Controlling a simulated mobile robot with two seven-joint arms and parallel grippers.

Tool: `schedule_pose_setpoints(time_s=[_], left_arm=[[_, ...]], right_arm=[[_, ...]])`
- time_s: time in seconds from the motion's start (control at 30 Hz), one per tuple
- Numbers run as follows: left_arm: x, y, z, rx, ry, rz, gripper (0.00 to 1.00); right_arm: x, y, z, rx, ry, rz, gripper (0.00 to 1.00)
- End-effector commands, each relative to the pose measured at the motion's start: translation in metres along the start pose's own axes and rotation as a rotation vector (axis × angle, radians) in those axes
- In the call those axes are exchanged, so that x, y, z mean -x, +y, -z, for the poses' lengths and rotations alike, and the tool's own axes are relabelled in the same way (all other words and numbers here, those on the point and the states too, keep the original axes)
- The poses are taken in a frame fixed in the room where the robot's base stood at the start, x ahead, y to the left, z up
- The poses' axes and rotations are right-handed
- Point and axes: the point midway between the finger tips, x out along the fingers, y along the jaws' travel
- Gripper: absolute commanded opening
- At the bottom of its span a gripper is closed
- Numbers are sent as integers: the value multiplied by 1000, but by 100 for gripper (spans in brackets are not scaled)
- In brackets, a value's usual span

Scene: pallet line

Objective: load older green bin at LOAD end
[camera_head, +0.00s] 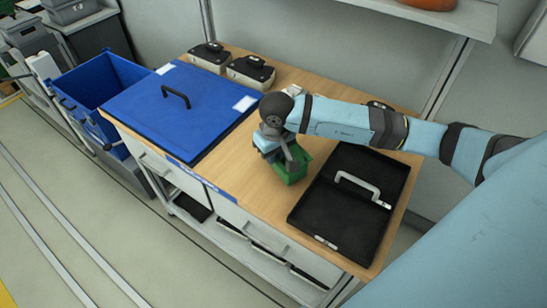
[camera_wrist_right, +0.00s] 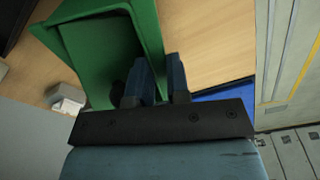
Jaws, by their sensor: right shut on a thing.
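A green bin (camera_head: 293,169) is on or just above the wooden table, between the blue panel and the black tray; I cannot tell whether it touches the table. My right gripper (camera_head: 281,152) reaches it from above and is shut on its wall. In the right wrist view the open green bin (camera_wrist_right: 92,42) fills the upper left, and the two fingers (camera_wrist_right: 163,80) pinch its edge. The bin's inside looks empty where it shows. No age mark on the bin and no LOAD sign can be read. My left gripper is not in view.
A blue panel with a black handle (camera_head: 190,125) covers the table's left part. A black tray with a grey handle (camera_head: 330,215) lies at the right. Two black-topped devices (camera_head: 250,72) stand at the back. A blue crate (camera_head: 95,82) stands left of the table.

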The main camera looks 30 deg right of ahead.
Motion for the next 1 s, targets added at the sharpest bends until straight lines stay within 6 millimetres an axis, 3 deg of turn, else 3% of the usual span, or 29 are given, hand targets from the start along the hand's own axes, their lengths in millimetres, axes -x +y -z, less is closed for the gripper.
schedule_pose_setpoints(time_s=[0.17,0.53,0.57,0.67,1.0], left_arm=[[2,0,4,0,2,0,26],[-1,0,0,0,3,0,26],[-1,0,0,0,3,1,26],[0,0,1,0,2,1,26],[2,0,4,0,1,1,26]], right_arm=[[-21,0,-2,-1,1,0,0],[-26,0,-2,1,3,-1,0],[-26,0,-2,1,1,-1,21],[-26,0,-2,0,0,-1,42],[-21,0,-2,0,0,0,42]])
